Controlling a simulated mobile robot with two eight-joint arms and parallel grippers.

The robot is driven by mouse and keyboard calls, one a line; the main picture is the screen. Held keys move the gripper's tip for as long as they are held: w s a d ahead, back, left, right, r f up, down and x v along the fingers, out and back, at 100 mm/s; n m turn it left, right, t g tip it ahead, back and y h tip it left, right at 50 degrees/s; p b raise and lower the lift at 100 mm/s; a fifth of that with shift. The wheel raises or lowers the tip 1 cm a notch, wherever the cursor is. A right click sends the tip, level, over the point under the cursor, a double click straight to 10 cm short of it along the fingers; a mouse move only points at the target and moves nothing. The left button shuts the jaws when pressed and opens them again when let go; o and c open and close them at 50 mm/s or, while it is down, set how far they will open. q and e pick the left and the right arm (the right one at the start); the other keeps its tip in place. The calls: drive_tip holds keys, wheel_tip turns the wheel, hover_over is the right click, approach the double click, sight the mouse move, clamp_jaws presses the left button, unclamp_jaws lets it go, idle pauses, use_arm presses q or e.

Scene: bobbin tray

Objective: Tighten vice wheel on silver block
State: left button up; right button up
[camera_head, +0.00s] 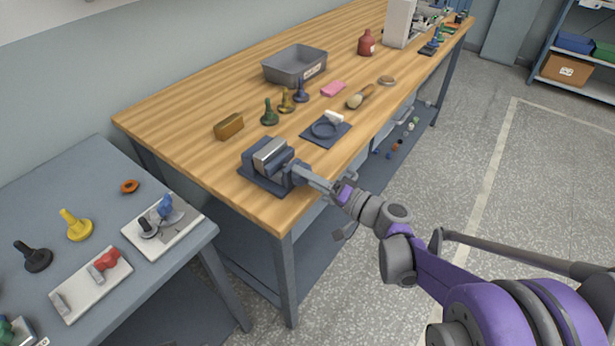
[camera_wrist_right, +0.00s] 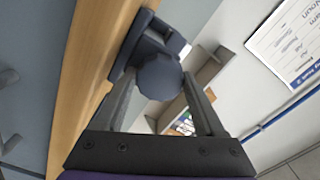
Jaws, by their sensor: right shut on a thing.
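The dark blue-grey vice (camera_head: 262,183) stands near the front left corner of the wooden bench. The silver block (camera_head: 271,152) sits between its jaws. The vice wheel (camera_wrist_right: 158,78), a dark faceted knob, faces the bench's front edge. My right gripper (camera_head: 303,174) reaches in from the right and is shut on the wheel. In the right wrist view, the wheel is between my two fingers, and the silver block cannot be made out. My left gripper is not in view.
A dark square plate with a ring (camera_head: 325,130) lies right of the vice. A brown block (camera_head: 229,126), several coloured pawn-like pieces and a grey bin (camera_head: 295,66) stand behind. A lower blue-grey table (camera_head: 95,205) with fixtures stands at left. Open floor lies to the right.

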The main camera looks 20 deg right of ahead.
drive_tip(key=m, duration=0.4)
drive_tip(key=shift+m, duration=1.9)
drive_tip(key=o, duration=1.3)
drive_tip(key=shift+o, duration=0.2)
drive_tip(key=v, duration=1)
drive_tip(key=shift+s+d, duration=0.25)
drive_tip(key=shift+s, duration=0.1)
